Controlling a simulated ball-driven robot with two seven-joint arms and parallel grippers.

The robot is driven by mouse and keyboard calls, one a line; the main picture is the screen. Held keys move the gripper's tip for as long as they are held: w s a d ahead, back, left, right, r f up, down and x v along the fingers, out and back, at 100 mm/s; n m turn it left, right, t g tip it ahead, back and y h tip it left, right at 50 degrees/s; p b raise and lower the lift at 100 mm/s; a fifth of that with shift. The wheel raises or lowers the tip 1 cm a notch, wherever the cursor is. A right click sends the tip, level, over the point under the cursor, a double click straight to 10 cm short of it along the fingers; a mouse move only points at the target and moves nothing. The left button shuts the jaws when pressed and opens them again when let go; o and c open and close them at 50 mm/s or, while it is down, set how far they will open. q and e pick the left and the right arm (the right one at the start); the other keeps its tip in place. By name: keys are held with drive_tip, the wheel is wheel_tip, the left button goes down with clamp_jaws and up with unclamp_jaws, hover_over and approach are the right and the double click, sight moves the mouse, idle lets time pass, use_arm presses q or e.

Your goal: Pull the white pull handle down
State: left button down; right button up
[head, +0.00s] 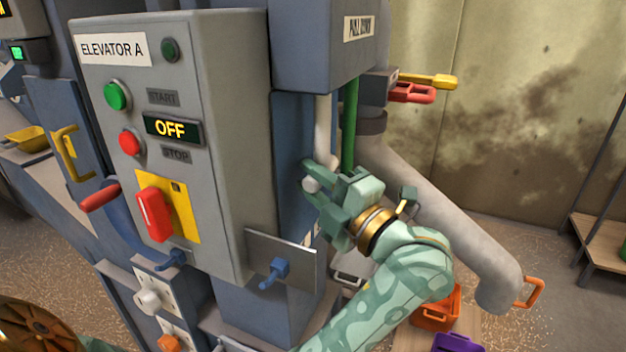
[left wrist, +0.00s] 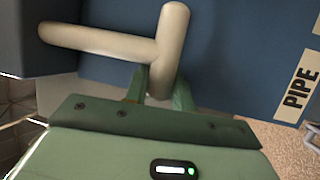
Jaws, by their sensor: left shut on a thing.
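The white pull handle (head: 323,130) is a pale upright rod below a grey-blue housing, with a crossbar at its lower end. In the left wrist view the handle (left wrist: 172,45) shows as a T. My left gripper (head: 325,185) is shut on the crossbar, with its green fingers (left wrist: 158,86) on either side of one end. The gripper hides part of the crossbar in the head view. My right gripper is not in view.
A green rod (head: 349,125) hangs close to the right of the white one. The grey ELEVATOR A box (head: 225,110), its display reading OFF, stands to the left. A fat grey pipe (head: 445,215) slopes down on the right. Red (head: 412,93) and yellow (head: 430,80) handles stick out above it.

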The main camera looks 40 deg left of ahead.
use_arm(q)
wheel_tip(320, 180, down, 11)
drive_tip(key=shift+r+b, duration=0.1)
drive_tip(key=shift+b, duration=0.45)
drive_tip(key=c, duration=1.2)
unclamp_jaws()
drive_tip(key=shift+o, duration=0.2)
drive_tip(key=shift+r, duration=0.2)
